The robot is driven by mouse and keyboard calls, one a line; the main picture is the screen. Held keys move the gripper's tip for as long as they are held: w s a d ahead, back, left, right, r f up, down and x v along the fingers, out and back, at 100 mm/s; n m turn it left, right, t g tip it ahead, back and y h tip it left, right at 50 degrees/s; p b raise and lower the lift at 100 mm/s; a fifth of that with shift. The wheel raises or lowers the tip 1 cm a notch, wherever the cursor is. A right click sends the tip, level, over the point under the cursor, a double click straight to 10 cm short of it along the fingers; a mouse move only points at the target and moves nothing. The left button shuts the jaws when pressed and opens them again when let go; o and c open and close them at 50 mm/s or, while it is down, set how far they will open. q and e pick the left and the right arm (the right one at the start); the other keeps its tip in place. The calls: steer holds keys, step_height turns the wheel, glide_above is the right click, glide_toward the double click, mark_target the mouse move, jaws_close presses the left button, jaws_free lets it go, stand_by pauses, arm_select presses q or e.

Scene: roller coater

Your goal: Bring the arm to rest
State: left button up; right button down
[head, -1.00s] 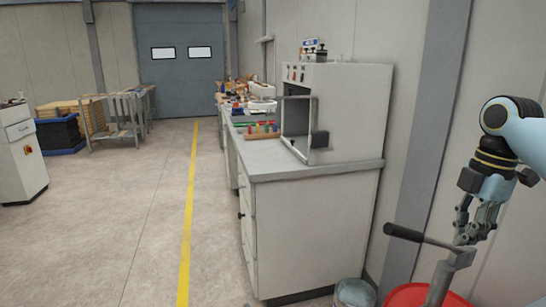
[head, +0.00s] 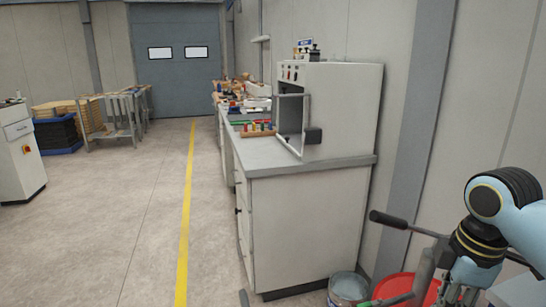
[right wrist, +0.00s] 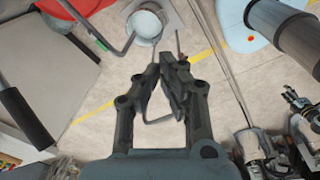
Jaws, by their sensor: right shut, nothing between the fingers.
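My right gripper (head: 462,292) is low at the right of the head view, partly cut off by the bottom edge. It is beside the red tub (head: 397,284) and the black crank handle (head: 388,220). In the right wrist view the two fingers of the right gripper (right wrist: 168,62) meet at the tips, with nothing seen held between them. My left gripper is not in view.
A white cabinet (head: 300,225) carries a machine (head: 345,110) with an open guard frame. A metal bucket (head: 347,288) stands by its foot. A wall post (head: 410,130) is behind. The floor (head: 110,220) left of the yellow line is clear.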

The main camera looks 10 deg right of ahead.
steer(key=s+a+r+m+t, duration=0.1)
steer(key=s+a+m, duration=0.2)
steer(key=s+m, duration=0.15)
steer(key=s+a+m+t+h, duration=0.1)
steer(key=s+a+m, duration=0.15)
steer(key=s, duration=0.35)
steer(key=s+a+r+m+t, duration=0.1)
steer(key=s+a+m, duration=0.1)
steer(key=s+m, duration=0.25)
step_height(320, 180, down, 34)
steer(key=s+d+g+b, duration=0.2)
steer(key=b, duration=0.6)
steer(key=s+f+b, duration=0.3)
steer(key=s+f, duration=0.6)
steer(key=f, duration=0.2)
steer(key=s+d+f+g+b, duration=0.1)
steer(key=s+f+b, duration=0.2)
steer(key=s+f, duration=0.7)
step_height(320, 180, down, 2)
steer(key=shift+d+f, duration=0.25)
steer(key=shift+m, duration=0.25)
